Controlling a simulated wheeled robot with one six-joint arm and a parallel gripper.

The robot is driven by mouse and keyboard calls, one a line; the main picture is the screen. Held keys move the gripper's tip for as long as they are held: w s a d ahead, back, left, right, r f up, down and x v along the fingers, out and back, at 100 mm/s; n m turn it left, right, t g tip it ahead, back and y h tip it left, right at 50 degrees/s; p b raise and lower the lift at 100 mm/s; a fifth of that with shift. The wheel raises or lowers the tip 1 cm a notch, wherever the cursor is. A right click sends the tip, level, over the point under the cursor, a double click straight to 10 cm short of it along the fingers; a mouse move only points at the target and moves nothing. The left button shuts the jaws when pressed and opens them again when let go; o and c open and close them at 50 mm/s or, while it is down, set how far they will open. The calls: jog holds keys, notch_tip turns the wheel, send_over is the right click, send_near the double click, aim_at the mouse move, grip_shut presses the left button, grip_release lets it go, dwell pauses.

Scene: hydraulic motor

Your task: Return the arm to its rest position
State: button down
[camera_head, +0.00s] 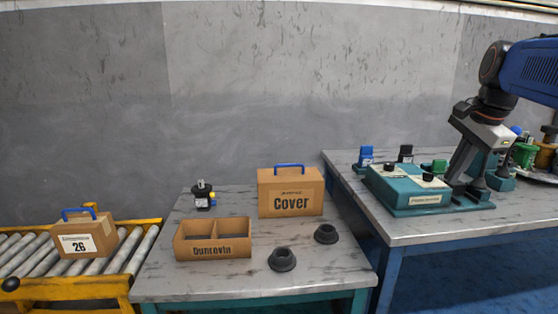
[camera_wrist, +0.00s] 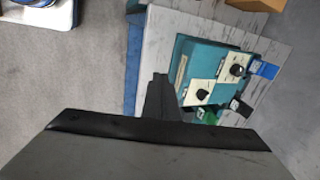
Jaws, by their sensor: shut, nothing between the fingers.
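My gripper (camera_head: 456,182) points down at the right of the head view, at the teal fixture (camera_head: 412,190) on the right table. The blue arm (camera_head: 532,68) reaches in from the right edge. The gripper is shut and empty. In the wrist view my gripper (camera_wrist: 160,88) shows as a dark narrow shape, with the teal fixture (camera_wrist: 207,72) beyond it to the right. I cannot tell whether the gripper touches the fixture.
Blue (camera_head: 365,155), black (camera_head: 405,153) and green (camera_head: 439,166) parts stand behind the fixture. The left table holds a Cover box (camera_head: 290,193), an open divided box (camera_head: 213,250), a black motor (camera_head: 203,198) and two dark rings (camera_head: 282,259). A box marked 26 (camera_head: 82,243) sits on rollers.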

jog(key=s+a+f+n, duration=0.6)
jog(key=s+f+n, duration=0.2)
jog(key=s+f, duration=0.2)
jog(key=s+a+f+n+t, duration=0.1)
jog(key=s+a+f+n, duration=0.6)
jog(key=s+f, duration=0.4)
notch_tip(320, 180, down, 2)
jog(key=shift+a+f+n, duration=0.15)
jog(key=shift+f+n, duration=0.05)
jog(key=shift+n, duration=0.6)
